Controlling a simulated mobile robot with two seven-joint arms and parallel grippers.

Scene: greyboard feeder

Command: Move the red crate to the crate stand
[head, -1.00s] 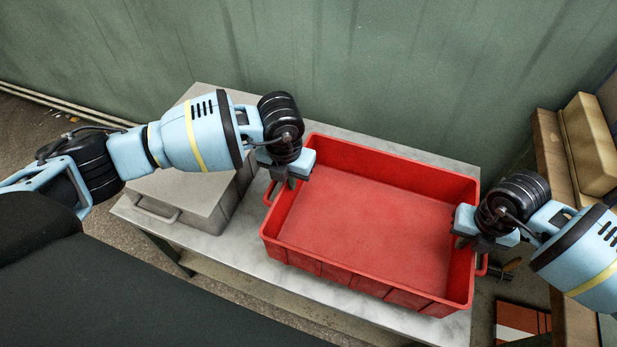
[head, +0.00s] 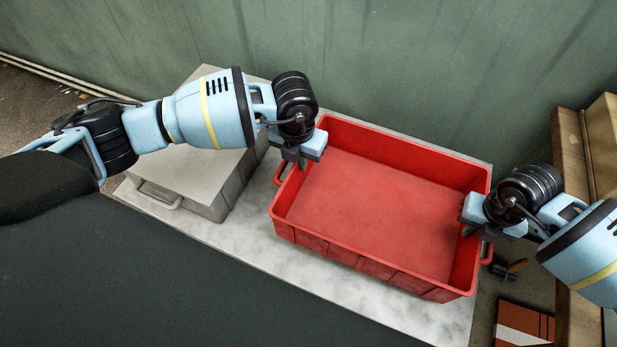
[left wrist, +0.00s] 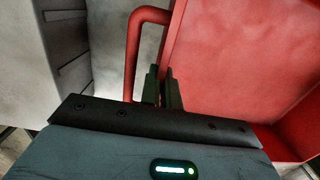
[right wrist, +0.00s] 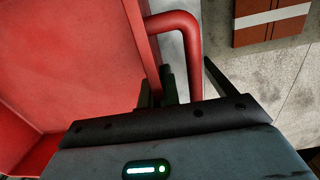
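The red crate (head: 375,220) is empty and sits over the pale marbled table (head: 260,245); I cannot tell whether its base touches the top. My left gripper (head: 299,162) is at its left end wall, and my right gripper (head: 474,230) is at its right end wall. In the left wrist view, the fingers (left wrist: 162,90) are close together on the wall inside the red handle loop (left wrist: 133,45). In the right wrist view, the fingers (right wrist: 156,92) likewise pinch the wall beside the handle (right wrist: 187,40). I cannot pick out a crate stand.
A grey case (head: 195,180) with a handle stands left of the crate on the same table. A green wall (head: 400,60) runs behind. A wooden shelf (head: 568,150) stands at the right, with a brown-red box (head: 523,325) low down near it.

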